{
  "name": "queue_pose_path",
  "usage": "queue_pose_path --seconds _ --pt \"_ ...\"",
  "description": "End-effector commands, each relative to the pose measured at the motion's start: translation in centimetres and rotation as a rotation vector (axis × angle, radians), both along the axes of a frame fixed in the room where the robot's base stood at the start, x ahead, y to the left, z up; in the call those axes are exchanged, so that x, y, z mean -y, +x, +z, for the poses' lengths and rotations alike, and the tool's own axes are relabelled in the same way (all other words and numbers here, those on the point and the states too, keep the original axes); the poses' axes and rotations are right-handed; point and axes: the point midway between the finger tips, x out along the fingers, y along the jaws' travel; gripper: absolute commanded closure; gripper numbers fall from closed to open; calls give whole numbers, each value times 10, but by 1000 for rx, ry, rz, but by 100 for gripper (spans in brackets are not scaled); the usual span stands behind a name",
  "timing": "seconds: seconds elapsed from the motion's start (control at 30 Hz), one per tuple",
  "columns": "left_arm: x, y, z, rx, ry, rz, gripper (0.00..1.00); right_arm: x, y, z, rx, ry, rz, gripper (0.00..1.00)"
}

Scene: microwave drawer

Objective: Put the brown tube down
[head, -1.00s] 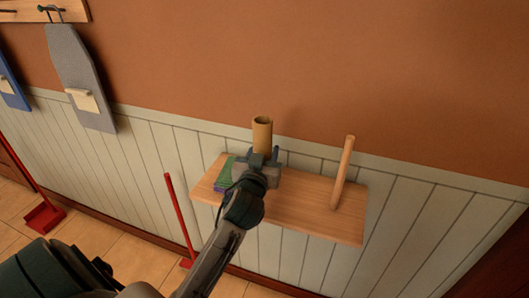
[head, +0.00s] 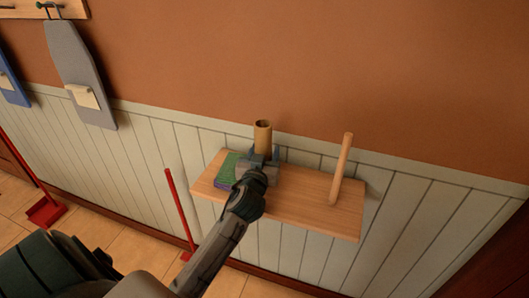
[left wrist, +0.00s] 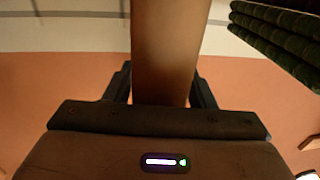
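The brown tube (head: 263,138) is a hollow, upright cylinder with its open top showing in the head view. My left gripper (head: 263,158) is shut on it from the front, over the left part of the wooden shelf (head: 290,205). In the left wrist view the tube (left wrist: 168,55) passes between the two fingers of the left gripper (left wrist: 162,88), which sit against its sides. The gripper hides the tube's lower end in the head view, so I cannot tell whether it touches the shelf. My right gripper is not in view.
Green and purple books (head: 226,172) lie on the shelf just left of the gripper. A wooden rod (head: 341,168) stands tilted towards the right of the shelf. Bare shelf lies between gripper and rod. A red-handled tool (head: 180,210) stands below left. The wall (head: 400,100) is behind.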

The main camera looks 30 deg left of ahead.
Motion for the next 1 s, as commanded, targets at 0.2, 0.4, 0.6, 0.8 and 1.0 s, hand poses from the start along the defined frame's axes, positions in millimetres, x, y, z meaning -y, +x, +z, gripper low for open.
queue_pose_path --seconds 0.2,0.4,0.6,0.8,1.0 --pt "0 0 1 0 0 0 35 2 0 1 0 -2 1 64" --pt "0 0 4 0 0 0 35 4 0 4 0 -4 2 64" --pt "11 -28 -1 -1 -1 -1 35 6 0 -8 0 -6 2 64" --pt "27 -69 -1 0 -4 -1 35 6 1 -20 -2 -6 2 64" --pt "39 -100 1 0 -3 0 35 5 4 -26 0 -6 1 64"
